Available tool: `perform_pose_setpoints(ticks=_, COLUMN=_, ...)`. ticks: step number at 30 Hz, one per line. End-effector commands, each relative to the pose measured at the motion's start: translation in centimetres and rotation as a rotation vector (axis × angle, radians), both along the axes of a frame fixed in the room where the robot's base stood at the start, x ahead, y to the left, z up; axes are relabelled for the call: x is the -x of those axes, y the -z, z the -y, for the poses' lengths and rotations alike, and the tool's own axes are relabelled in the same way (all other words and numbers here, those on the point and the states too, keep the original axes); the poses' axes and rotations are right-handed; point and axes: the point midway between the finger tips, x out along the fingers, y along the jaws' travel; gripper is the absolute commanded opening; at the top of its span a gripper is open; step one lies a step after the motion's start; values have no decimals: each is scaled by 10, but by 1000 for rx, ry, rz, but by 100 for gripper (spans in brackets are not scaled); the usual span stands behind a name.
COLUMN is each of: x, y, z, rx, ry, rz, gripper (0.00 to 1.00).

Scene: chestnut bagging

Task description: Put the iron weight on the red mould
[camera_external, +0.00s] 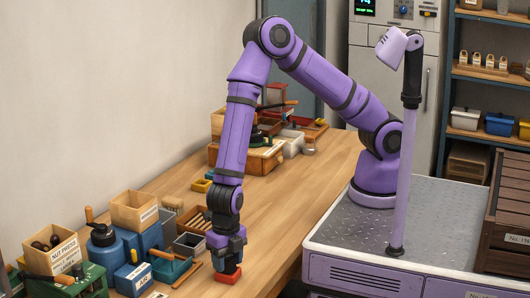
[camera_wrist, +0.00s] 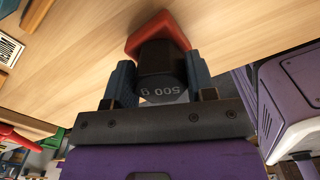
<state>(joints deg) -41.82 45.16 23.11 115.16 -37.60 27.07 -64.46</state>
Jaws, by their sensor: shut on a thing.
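The iron weight (camera_wrist: 163,66) is black and marked 500 g. In the wrist view it sits between the two blue-grey fingers of my gripper (camera_wrist: 160,78), which is shut on it. The red mould (camera_wrist: 158,22) shows just past the weight, partly hidden by it. In the external view the red mould (camera_external: 229,278) lies on the wooden table directly below my gripper (camera_external: 225,264), which points straight down. The weight is hidden there by the fingers. It is right over or against the mould; I cannot tell whether they touch.
A grey bin (camera_external: 190,246) is close to my gripper. More boxes (camera_external: 245,158) stand at the back. The table right of the mould is clear.

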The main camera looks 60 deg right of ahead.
Motion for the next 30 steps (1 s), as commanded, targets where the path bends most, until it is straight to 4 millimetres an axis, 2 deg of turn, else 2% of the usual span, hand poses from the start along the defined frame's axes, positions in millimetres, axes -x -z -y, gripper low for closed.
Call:
perform_pose_setpoints(ticks=8, x=0, y=1, z=0, rx=-1, ry=0, rz=0, gripper=10)
perform_pose_setpoints(ticks=9, x=0, y=2, z=0, rx=-1, ry=0, rz=0, gripper=53)
perform_pose_setpoints(ticks=12, x=0, y=2, z=0, rx=-1, ry=0, rz=0, gripper=76)
perform_pose_setpoints(ticks=23, x=-1, y=-2, z=0, rx=-1, ry=1, rz=1, gripper=76)
perform_pose_setpoints(ticks=26, x=-2, y=-13, z=0, rx=-2, ry=3, rz=2, gripper=76)
perform_pose_setpoints(ticks=30, x=-2, y=-39, z=0, rx=-4, ry=3, rz=3, gripper=76)
